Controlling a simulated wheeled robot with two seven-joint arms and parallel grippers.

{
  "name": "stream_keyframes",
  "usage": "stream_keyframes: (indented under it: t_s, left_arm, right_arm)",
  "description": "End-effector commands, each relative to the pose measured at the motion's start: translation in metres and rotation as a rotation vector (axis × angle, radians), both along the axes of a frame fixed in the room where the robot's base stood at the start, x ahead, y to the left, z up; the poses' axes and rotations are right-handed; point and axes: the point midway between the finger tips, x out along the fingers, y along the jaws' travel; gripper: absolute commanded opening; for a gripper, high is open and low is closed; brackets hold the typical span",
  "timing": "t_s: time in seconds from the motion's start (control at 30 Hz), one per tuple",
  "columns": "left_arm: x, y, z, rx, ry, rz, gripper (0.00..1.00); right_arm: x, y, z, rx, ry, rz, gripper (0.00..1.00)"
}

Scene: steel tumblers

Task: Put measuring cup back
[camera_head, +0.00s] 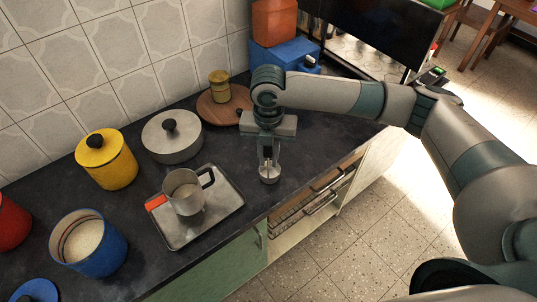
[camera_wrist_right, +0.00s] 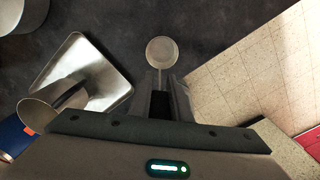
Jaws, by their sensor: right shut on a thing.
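My right gripper (camera_head: 268,158) points down over the counter near its front edge, to the right of the steel tray. It is shut on the handle of a small round measuring cup (camera_head: 269,177). In the right wrist view the cup's pale round bowl (camera_wrist_right: 162,51) sits beyond the fingertips, with a thin handle running back between the fingers. I cannot tell whether the cup touches the counter. A steel mug (camera_head: 185,196) with a black handle stands on the tray (camera_head: 226,207). My left gripper is not in view.
A blue canister (camera_head: 112,252) holding white grains stands open at the front left, a blue lid (camera_head: 38,291) near it. A yellow canister (camera_head: 118,172), a lidded grey pot (camera_head: 172,150) and a round wooden board (camera_head: 207,111) stand along the back. Dark counter is bare around the cup.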

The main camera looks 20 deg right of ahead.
Motion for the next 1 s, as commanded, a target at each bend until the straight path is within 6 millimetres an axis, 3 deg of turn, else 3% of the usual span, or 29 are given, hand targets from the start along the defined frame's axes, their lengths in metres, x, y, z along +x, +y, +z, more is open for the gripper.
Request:
stream_keyframes:
  t_s: [0.27, 0.3, 0.37, 0.77, 1.0]
  left_arm:
    - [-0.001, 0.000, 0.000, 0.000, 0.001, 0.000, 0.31]
    - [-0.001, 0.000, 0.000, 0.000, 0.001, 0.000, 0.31]
    - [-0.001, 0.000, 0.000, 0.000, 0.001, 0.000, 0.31]
    - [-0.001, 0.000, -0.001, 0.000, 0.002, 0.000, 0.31]
    - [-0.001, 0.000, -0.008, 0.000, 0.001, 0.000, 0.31]
  right_arm:
    - [0.000, 0.000, -0.003, 0.000, 0.000, 0.000, 0.00]
    - [0.000, 0.000, -0.003, 0.000, 0.000, 0.000, 0.22]
    - [0.000, 0.000, -0.003, 0.000, 0.000, 0.000, 0.36]
    - [0.000, 0.000, 0.000, 0.001, 0.000, 0.001, 0.36]
    - [0.001, 0.001, 0.019, 0.001, -0.003, 0.001, 0.36]
